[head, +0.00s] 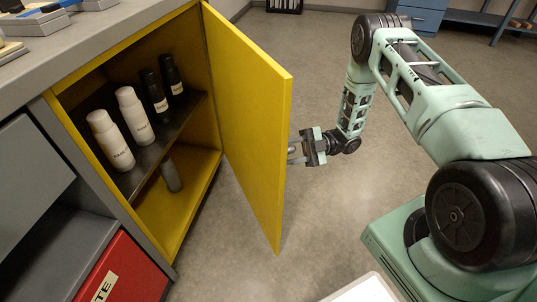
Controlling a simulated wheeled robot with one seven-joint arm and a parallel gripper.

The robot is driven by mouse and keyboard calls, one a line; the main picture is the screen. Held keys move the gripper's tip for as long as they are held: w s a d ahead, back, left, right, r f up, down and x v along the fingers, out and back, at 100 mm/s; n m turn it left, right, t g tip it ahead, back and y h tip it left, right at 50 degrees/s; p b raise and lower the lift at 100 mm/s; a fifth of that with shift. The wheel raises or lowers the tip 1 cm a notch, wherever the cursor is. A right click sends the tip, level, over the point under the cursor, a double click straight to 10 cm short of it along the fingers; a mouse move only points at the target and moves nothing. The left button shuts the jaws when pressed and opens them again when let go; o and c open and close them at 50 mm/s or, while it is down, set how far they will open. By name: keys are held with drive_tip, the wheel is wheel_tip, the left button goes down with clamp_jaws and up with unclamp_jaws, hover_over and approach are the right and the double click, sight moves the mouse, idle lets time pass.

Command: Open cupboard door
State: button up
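The yellow cupboard door (250,110) stands wide open, swung out to the right from its hinge side at the back right of the cupboard (188,215). My gripper (293,150) is at the outer face of the door, right of its free edge in the head view. The fingers point left toward the door. Their tips are at or just behind the door's edge, so I cannot tell whether they touch it or hold a handle. Whether the fingers are open or shut is also unclear.
Inside the cupboard, two white bottles (133,115) and two black bottles (155,95) stand on a dark shelf (190,115). A grey bottle (171,175) is below. A red drawer (125,270) is at lower left. The floor (250,270) around the door is clear.

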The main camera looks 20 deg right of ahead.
drive_tip(key=shift+s+d+f, duration=0.1)
drive_tip(key=shift+d+f, duration=0.1)
drive_tip(key=shift+d, duration=0.85)
drive_tip(key=shift+d+f, duration=0.15)
drive_tip(key=shift+d, duration=0.85)
drive_tip(key=shift+d, duration=0.15)
drive_tip(key=shift+s+d+f, duration=0.15)
drive_tip(key=shift+s+d, duration=0.05)
drive_tip(key=shift+d, duration=0.45)
drive_tip(key=shift+s+d+f, duration=0.1)
drive_tip(key=shift+s+d, duration=0.05)
drive_tip(key=shift+d, duration=0.45)
drive_tip(key=o, duration=0.7)
drive_tip(key=shift+s+d+f+b, duration=0.15)
drive_tip(key=shift+s+d+b, duration=0.1)
drive_tip(key=shift+d, duration=0.4)
drive_tip(key=shift+s+d+f+b, duration=0.1)
drive_tip(key=shift+d+b, duration=0.2)
drive_tip(key=shift+d, duration=0.3)
drive_tip(key=shift+s+d+f+b, duration=0.15)
drive_tip(key=shift+s+d+b, duration=0.1)
drive_tip(key=shift+d, duration=0.7)
drive_tip(key=c, duration=0.7)
drive_tip(key=s+d+f+b, duration=0.1)
drive_tip(key=d+b, duration=0.3)
drive_tip(key=d, duration=0.8)
drive_tip(key=shift+s+f, duration=0.2)
drive_tip(key=shift+s, duration=0.65)
